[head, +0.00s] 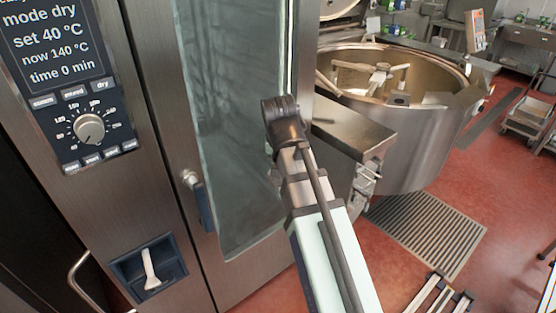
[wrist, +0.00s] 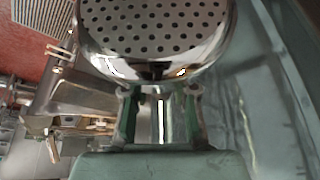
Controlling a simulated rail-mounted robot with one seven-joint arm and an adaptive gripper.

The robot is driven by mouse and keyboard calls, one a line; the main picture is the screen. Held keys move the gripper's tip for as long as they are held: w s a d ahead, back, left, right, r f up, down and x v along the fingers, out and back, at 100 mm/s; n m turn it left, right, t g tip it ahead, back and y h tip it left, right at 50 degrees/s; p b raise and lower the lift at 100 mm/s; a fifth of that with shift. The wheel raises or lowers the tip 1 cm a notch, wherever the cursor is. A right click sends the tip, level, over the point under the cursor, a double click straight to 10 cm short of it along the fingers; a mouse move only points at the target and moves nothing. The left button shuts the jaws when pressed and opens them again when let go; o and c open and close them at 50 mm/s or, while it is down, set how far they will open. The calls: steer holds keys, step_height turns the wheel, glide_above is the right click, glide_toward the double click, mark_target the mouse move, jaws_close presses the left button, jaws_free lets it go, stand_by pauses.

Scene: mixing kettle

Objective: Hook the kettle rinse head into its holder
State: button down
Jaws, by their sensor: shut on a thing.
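The rinse head (wrist: 155,35) fills the top middle of the wrist view, a shiny round metal head with a perforated face. My gripper (wrist: 160,105) is shut on its narrow neck, with a finger on either side. In the head view my arm reaches up in front of the glass oven door, and the gripper and rinse head are hidden beyond its dark end. The mixing kettle (head: 425,135) stands open at the upper right, with a mixer inside. I cannot pick out the kettle's holder for certain; small metal fittings (head: 367,178) show below the console (head: 350,132) beside the kettle.
The tall oven (head: 165,130) fills the left, with a control panel (head: 75,80) and door handle (head: 198,200). A blue recess (head: 165,287) in its front holds a pale handle. A floor grate (head: 425,235) lies below the kettle. Red floor is open at right.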

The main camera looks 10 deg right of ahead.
steer(key=s+d+f+m+g+y+b, duration=0.1)
steer(key=s+d+f+m+y+b, duration=0.15)
steer(key=d+f+m, duration=0.95)
steer(key=s+d+f+m+y+b, duration=0.25)
steer(key=d+f, duration=0.55)
steer(key=d, duration=1)
steer(key=s+d+f+m+g+y+b, duration=0.15)
steer(key=d+f+m+b, duration=0.35)
steer(key=d+f, duration=0.8)
steer(key=w+d+r+m+t, duration=0.1)
steer(key=w+r+m+t, duration=0.4)
steer(key=w+m+t, duration=0.3)
steer(key=shift+w+d+p, duration=0.15)
steer(key=shift+w+p, duration=0.25)
steer(key=shift+p, duration=0.05)
steer(key=shift+w, duration=0.1)
steer(key=shift+w+a+p, duration=0.3)
steer(key=shift+w, duration=0.35)
steer(key=shift+w+a+p, duration=0.25)
steer(key=shift+w+a, duration=0.1)
steer(key=shift+w, duration=0.3)
steer(key=shift+w+a+p, duration=0.3)
steer(key=shift+w, duration=0.35)
